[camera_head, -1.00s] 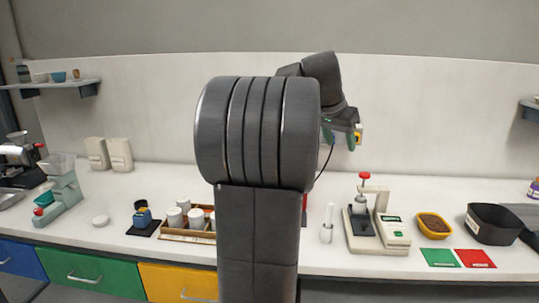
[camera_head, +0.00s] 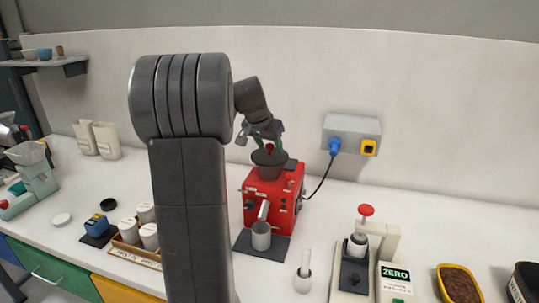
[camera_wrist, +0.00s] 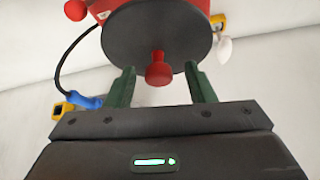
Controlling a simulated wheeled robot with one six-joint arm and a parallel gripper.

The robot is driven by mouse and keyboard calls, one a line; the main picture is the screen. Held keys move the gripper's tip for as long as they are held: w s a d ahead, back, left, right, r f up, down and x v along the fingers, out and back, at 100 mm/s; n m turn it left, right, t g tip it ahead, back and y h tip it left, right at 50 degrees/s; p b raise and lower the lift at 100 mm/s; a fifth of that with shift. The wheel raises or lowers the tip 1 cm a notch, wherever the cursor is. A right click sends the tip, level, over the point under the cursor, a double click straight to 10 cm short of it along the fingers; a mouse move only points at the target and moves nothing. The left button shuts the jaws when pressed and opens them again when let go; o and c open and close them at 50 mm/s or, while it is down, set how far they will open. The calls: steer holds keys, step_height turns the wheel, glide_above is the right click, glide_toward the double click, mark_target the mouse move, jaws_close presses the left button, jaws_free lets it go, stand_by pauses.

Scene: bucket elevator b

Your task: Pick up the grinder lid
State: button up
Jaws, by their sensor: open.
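The grinder lid (camera_wrist: 155,33) is a dark grey disc with a red knob (camera_wrist: 158,70) in the wrist view. In the head view the red grinder (camera_head: 272,200) stands on the counter with a dark hopper (camera_head: 269,166) on top; the red knob (camera_head: 269,147) shows just above it, partly hidden by my gripper. My gripper (camera_head: 261,140) is open right above the hopper. In the wrist view its two green fingers (camera_wrist: 161,82) stand on either side of the knob, apart from it, with nothing held.
A metal cup (camera_head: 262,236) stands under the grinder's spout. A press with a red knob (camera_head: 366,210) and a scale (camera_head: 394,282) stand to the right. A wooden tray of white canisters (camera_head: 135,253) is at left. A wall socket (camera_head: 350,134) takes the grinder's cable.

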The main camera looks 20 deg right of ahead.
steer(key=shift+d+f, duration=0.1)
steer(key=shift+f, duration=0.15)
jaws_close()
